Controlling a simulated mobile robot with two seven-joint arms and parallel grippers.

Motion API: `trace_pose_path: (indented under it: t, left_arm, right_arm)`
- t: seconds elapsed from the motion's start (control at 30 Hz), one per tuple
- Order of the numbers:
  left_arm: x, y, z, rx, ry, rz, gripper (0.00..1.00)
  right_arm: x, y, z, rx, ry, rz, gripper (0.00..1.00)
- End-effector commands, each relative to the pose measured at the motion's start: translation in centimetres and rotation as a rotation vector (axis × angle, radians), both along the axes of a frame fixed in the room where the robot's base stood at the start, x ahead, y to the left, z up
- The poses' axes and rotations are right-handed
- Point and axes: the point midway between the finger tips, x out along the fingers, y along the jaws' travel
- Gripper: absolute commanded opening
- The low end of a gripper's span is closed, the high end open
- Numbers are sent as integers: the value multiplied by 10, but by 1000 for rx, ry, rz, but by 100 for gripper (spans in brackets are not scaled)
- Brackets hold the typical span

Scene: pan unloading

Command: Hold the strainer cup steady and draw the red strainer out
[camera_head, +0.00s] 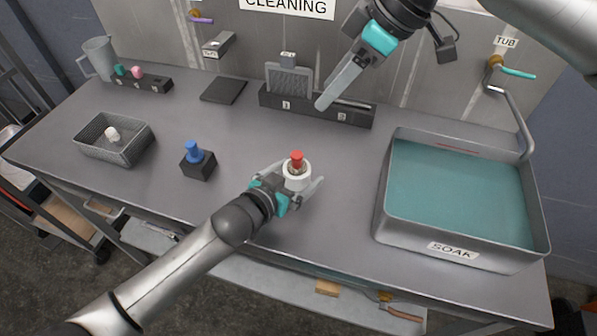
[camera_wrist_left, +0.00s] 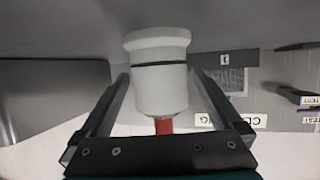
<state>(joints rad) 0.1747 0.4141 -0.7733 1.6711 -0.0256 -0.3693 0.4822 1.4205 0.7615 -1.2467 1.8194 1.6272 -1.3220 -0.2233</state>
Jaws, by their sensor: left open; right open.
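The white strainer cup (camera_head: 297,179) stands on the bench near the middle front in the head view. The red strainer (camera_head: 297,160) sits in it with its top sticking up. My left gripper (camera_head: 296,184) is open, with one finger on each side of the cup. In the left wrist view the cup (camera_wrist_left: 160,85) lies between the two fingers with a gap on each side, and part of the red strainer (camera_wrist_left: 163,125) shows. My right gripper (camera_head: 322,103) is above the back of the bench, apart from the cup; it is open and empty.
A blue-topped piece in a black block (camera_head: 197,168) stands left of the cup. A wire basket (camera_head: 90,151) is farther left. The soak tub (camera_head: 384,200) stands at the right. A dark rack (camera_head: 350,116) is at the back. Bench around the cup is clear.

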Motion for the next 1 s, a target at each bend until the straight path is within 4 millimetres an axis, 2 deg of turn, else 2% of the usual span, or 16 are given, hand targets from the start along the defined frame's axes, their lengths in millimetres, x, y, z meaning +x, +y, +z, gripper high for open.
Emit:
trace_pose_path:
  t: [0.43, 1.0]
  left_arm:
    - [6, -4, -3, 0, 0, 0, 100]
    - [6, -4, -3, 1, 1, 0, 37]
  right_arm:
    - [0, 0, 0, 0, 0, 0, 50]
    - [0, 0, 0, 0, 0, 0, 50]
